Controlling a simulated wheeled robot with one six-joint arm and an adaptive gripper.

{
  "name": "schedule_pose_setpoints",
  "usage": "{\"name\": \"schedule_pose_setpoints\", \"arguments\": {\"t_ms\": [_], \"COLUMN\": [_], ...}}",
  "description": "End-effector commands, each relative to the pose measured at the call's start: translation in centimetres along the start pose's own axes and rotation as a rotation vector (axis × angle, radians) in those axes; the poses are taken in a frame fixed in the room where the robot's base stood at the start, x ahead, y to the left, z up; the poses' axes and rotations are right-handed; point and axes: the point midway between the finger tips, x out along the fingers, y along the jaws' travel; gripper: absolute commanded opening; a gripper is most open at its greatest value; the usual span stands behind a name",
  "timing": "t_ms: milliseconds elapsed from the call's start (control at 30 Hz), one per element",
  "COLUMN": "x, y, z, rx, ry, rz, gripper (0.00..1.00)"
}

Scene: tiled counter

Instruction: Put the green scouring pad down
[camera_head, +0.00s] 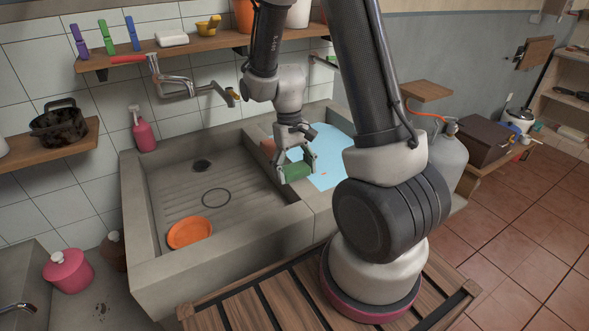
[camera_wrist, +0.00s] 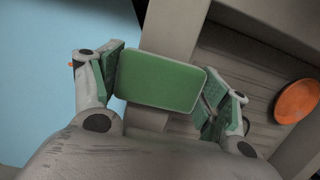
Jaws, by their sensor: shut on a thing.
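The green scouring pad (camera_wrist: 160,82) is between the two fingers of my gripper (camera_wrist: 160,88) in the wrist view, with a finger against each short end. In the head view the pad (camera_head: 294,172) is held above the right wall of the stone sink, beside the light blue mat. My gripper (camera_head: 297,160) hangs over that edge, shut on the pad. The pad's underside is hidden, and I cannot tell its exact height above the stone.
The sink (camera_head: 230,232) has an orange dish (camera_head: 189,232) in its basin. The light blue mat (camera_head: 330,178) lies on the counter to the right. A faucet (camera_head: 175,85) reaches over the sink's back. A pink bottle (camera_head: 143,133) stands at the back left corner.

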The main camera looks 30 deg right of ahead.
Motion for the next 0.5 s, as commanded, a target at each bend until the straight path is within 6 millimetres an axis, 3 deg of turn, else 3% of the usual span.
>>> {"name": "schedule_pose_setpoints", "arguments": {"t_ms": [67,100,167,200,500], "x": [0.27,0.21,0.2,0.19,0.17], "y": [0.0,0.0,0.0,0.0,0.0], "z": [-0.03,-0.04,-0.03,-0.04,-0.04], "rx": [0.0,0.0,0.0,0.0,0.0], "ry": [-0.001,0.0,0.0,0.0,0.0], "rz": [0.0,0.0,0.0,0.0,0.0], "gripper": [0.43,0.82,0.93,0.96,0.96]}}
